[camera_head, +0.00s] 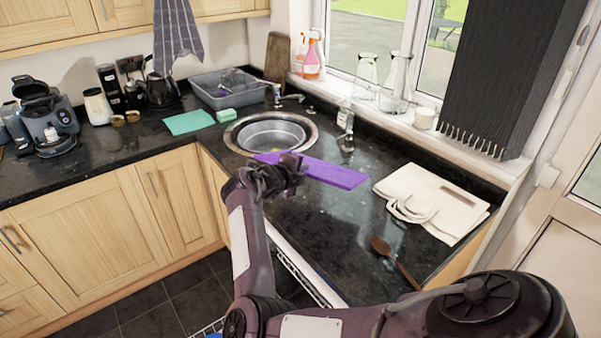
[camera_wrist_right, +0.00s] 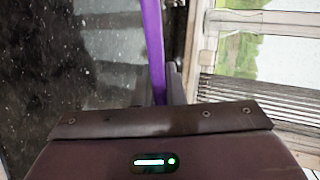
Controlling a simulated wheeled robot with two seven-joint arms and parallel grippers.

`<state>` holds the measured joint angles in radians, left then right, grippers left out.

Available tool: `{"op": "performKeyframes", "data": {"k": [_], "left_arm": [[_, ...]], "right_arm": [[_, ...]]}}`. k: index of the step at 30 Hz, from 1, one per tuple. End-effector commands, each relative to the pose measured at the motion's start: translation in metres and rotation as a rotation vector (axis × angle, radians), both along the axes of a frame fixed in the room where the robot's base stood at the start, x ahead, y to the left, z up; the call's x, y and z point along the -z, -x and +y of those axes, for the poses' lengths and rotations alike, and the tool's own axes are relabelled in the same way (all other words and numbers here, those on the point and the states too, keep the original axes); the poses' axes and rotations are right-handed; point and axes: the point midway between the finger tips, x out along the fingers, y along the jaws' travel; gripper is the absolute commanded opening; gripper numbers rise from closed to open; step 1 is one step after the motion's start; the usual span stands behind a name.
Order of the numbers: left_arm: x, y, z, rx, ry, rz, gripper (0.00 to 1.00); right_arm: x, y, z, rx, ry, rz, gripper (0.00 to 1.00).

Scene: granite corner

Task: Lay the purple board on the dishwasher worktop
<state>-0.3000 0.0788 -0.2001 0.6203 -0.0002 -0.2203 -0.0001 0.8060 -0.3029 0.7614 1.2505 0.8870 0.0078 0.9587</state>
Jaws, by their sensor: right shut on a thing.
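The purple board (camera_head: 335,173) is a long flat slab over the dark granite worktop (camera_head: 335,220) to the right of the sink. My right gripper (camera_head: 291,174) is shut on the board near its left part and hides some of it. In the right wrist view the board (camera_wrist_right: 153,40) shows as a narrow purple strip running up from between the fingers (camera_wrist_right: 160,85). Whether the board touches the worktop or hangs just above it I cannot tell. My left gripper is not in view.
A round sink (camera_head: 270,135) lies behind the board. A cream cloth bag (camera_head: 432,200) and a wooden spoon (camera_head: 393,260) lie to its right and front. A soap bottle (camera_head: 345,118) stands by the window sill. Bare worktop shows between the board and the spoon.

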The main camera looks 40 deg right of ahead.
Motion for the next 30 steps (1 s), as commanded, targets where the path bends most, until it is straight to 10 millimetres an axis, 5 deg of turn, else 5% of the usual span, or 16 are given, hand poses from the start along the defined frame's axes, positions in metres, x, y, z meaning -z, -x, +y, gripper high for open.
{"op": "performKeyframes", "data": {"k": [30], "left_arm": [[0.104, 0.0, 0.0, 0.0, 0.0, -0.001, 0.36]], "right_arm": [[0.085, 0.004, -0.032, 0.001, 0.085, -0.029, 0.0]]}}
